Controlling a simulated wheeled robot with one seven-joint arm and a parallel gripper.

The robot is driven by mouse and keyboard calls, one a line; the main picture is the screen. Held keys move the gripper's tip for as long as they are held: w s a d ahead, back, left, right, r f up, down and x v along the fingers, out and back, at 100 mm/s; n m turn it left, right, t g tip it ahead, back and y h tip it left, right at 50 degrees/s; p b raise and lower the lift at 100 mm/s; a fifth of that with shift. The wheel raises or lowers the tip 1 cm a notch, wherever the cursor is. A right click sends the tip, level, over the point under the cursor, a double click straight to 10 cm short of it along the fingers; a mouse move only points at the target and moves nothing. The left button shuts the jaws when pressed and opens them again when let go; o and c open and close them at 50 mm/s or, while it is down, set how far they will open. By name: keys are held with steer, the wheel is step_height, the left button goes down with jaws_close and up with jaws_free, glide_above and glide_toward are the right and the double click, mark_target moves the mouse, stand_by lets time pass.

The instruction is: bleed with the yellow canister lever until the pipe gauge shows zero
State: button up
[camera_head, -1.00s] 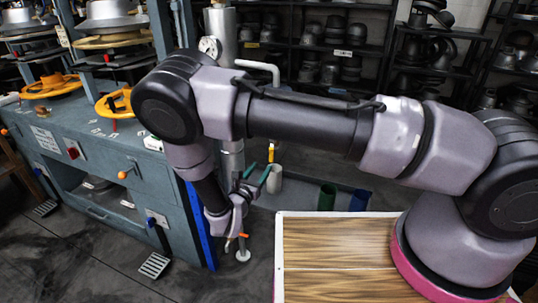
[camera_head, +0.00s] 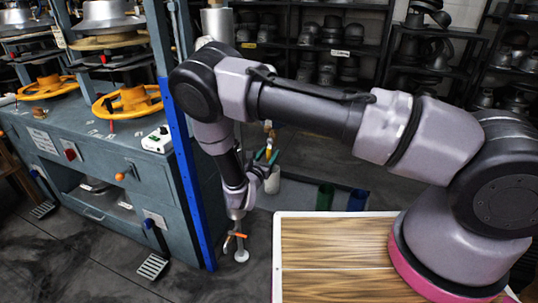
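The yellow lever (camera_head: 269,148) shows as a small bright piece just beyond my fingertips, below a small pale fitting. My gripper (camera_head: 266,155) points up and away, with its two teal fingers apart on either side of the lever's lower part as seen from here. I cannot tell if they touch it. The metal canister (camera_head: 217,23) stands at the top, behind my arm. The pipe gauge (camera_head: 203,42) is almost wholly hidden by my arm; only a pale bit of its edge shows, and its needle cannot be read.
A blue-grey press bench (camera_head: 100,180) with a blue post stands close on the left. An orange handle (camera_head: 235,236) sits low by a round floor foot. A pale cup (camera_head: 272,180), a green bin (camera_head: 325,196) and a blue bin (camera_head: 357,200) stand behind. Hat shelves line the back.

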jaws_close()
stand_by(1.3)
